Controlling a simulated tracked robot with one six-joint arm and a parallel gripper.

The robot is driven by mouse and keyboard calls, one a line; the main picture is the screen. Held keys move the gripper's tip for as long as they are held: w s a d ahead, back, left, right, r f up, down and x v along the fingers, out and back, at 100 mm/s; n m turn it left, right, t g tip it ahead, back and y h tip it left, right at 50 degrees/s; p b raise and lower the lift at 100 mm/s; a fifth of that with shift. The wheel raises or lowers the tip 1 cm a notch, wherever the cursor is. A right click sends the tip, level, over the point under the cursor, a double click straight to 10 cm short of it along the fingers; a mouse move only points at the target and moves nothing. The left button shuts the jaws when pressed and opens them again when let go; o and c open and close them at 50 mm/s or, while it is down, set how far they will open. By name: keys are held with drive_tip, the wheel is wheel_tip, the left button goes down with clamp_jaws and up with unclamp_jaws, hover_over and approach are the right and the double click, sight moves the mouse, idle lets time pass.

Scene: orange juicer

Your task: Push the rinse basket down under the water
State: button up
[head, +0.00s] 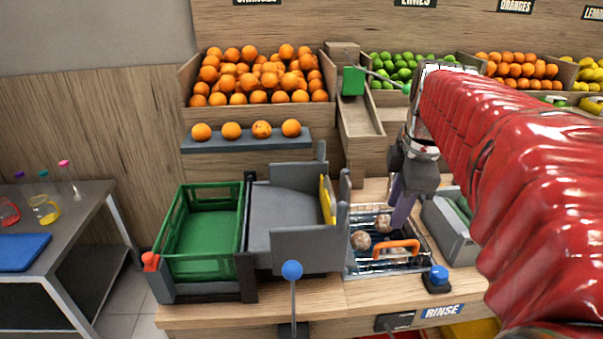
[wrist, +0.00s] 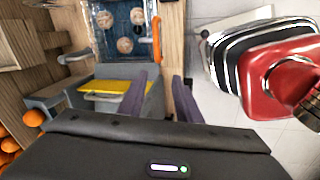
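The rinse basket (head: 376,268) is a wire basket with an orange handle (head: 397,246), sitting in a recess of the wooden counter. Brownish, dirty-looking balls lie in it. The wrist view shows the basket (wrist: 122,6) at the top, with three balls and the orange handle (wrist: 157,38) on its right side. My gripper (head: 400,222) has purple fingers pointing down at the back right of the basket in the head view. In the wrist view my gripper (wrist: 159,78) has its fingers apart with nothing between them. The water surface is hard to make out.
A blue button (head: 439,274) stands right of the basket above a RINSE label (head: 443,311). A grey bin (head: 447,228) is further right. Left are a grey chute (head: 290,212), a blue-knobbed lever (head: 292,271) and a green crate (head: 205,270). Fruit bins line the back.

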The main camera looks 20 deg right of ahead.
sight(401, 243)
drive_tip(key=d, duration=0.1)
drive_tip(key=d+n, duration=0.1)
drive_tip(key=d, duration=0.1)
drive_tip(key=d+n, duration=0.1)
drive_tip(key=d, duration=0.1)
drive_tip(key=shift+s+d+r, duration=0.15)
drive_tip(key=shift+s+r, duration=0.05)
drive_tip(key=shift+r, duration=0.15)
drive_tip(key=shift+f, duration=0.1)
drive_tip(key=x, duration=1.3)
drive_tip(key=shift+s+f, duration=0.15)
drive_tip(key=shift+f, duration=0.25)
clamp_jaws()
